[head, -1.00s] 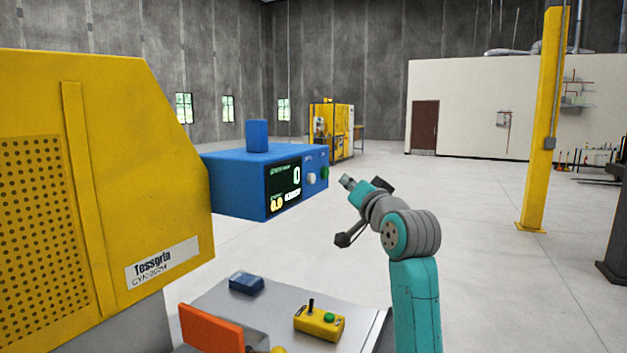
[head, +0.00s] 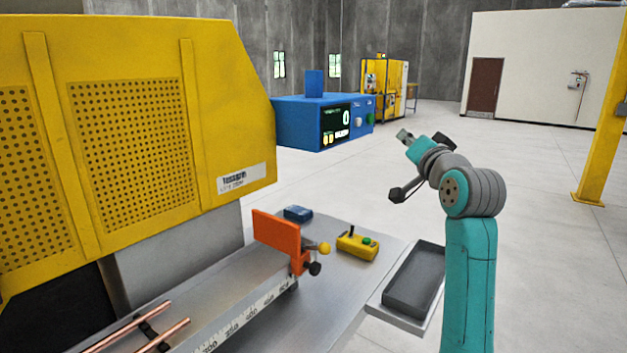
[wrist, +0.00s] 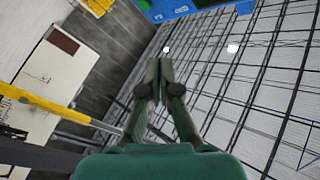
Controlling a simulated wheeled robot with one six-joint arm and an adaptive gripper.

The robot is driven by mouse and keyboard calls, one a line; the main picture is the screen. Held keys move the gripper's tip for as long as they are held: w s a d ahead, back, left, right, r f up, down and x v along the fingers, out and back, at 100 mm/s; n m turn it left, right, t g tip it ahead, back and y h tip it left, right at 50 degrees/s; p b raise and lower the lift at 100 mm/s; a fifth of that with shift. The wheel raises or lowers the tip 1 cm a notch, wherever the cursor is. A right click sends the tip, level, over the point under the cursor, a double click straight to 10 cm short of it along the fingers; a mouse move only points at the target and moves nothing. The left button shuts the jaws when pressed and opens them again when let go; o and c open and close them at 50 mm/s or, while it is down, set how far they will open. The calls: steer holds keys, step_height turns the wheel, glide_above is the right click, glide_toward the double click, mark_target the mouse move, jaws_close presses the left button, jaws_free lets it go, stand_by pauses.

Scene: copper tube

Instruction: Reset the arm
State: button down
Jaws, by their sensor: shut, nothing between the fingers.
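My gripper (wrist: 160,68) shows in the wrist view with its two dark green fingers drawn together and nothing between them. In the head view my teal and grey arm stands folded at the right, above the floor and beyond the right side of the machine bench. Its end is raised, and the finger detail is too small to read there. Nothing touches the gripper in the wrist view. Two copper tubes (head: 150,338) lie side by side at the lower left of the head view, on the machine's bed, well apart from my arm.
The yellow machine (head: 140,120) fills the left. An orange plate (head: 276,235), a yellow control box (head: 357,246) and a grey tray (head: 414,280) are at the bench's right end. A blue device (head: 300,125) with a display stands behind. The floor at the right is clear.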

steer(key=s+f, duration=0.4)
steer(key=f, duration=0.7)
steer(key=s+f+g+h, duration=0.1)
steer(key=s+f, duration=0.2)
steer(key=f, duration=0.8)
steer(key=s+f+h, duration=0.1)
steer(key=s+f, duration=0.3)
steer(key=f, duration=0.7)
steer(key=shift+s+f, duration=0.35)
steer(key=shift+f, duration=0.05)
steer(key=s+f+n+g+h, duration=0.1)
steer(key=s+f, duration=0.7)
steer(key=s, duration=0.3)
steer(key=s+f+n+g, duration=0.1)
steer(key=s+f, duration=0.7)
steer(key=s, duration=0.2)
steer(key=s+a+r+n+g, duration=0.1)
steer(key=s+n, duration=0.2)
steer(key=s, duration=2.9)
steer(key=shift+s+a+n+g, duration=0.15)
steer(key=shift+s+n+g, duration=0.15)
steer(key=shift+s, duration=0.1)
